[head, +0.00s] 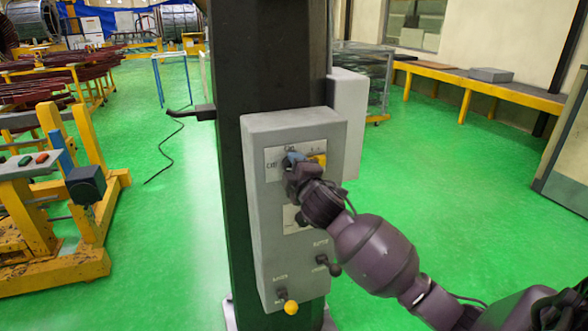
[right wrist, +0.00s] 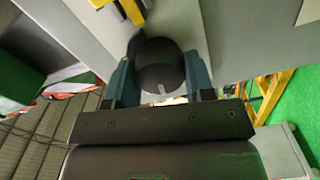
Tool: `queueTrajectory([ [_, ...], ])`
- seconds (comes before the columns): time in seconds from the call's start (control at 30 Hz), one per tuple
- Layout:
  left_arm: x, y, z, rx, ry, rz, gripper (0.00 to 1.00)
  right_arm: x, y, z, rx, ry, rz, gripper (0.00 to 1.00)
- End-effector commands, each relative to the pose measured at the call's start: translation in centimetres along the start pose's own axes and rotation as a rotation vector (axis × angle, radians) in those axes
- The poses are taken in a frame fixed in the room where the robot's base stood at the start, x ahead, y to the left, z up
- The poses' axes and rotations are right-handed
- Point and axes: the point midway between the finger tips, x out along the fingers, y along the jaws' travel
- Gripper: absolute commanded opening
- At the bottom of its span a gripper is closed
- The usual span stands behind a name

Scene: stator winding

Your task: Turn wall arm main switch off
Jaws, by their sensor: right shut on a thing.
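The grey control box (head: 262,225) is mounted on a dark column. Its upper plate (head: 275,158) has markings at the top and left and a yellow patch at the right. My right gripper (head: 296,160) is at this plate and covers the switch in the head view. In the right wrist view, the main switch is a dark round knob (right wrist: 160,66) with a small pale mark at its lower edge. The blue-grey fingers of my right gripper (right wrist: 161,58) are shut on it, one on each side. My left gripper is out of view.
A yellow machine frame (head: 90,220) stands at the left and a long bench (head: 480,88) at the back right.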

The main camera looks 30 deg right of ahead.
Motion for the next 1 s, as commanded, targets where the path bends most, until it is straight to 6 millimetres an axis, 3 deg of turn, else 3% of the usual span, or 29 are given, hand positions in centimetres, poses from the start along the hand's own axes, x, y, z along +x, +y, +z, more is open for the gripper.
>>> queueTrajectory([
  [0.4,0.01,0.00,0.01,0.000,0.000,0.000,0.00,-0.01,-0.11,0.04,-0.210,-0.001,-0.002,0.25],
  [1.0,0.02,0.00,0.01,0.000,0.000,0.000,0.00,-0.01,-0.12,0.02,-0.247,-0.001,-0.002,0.25],
])
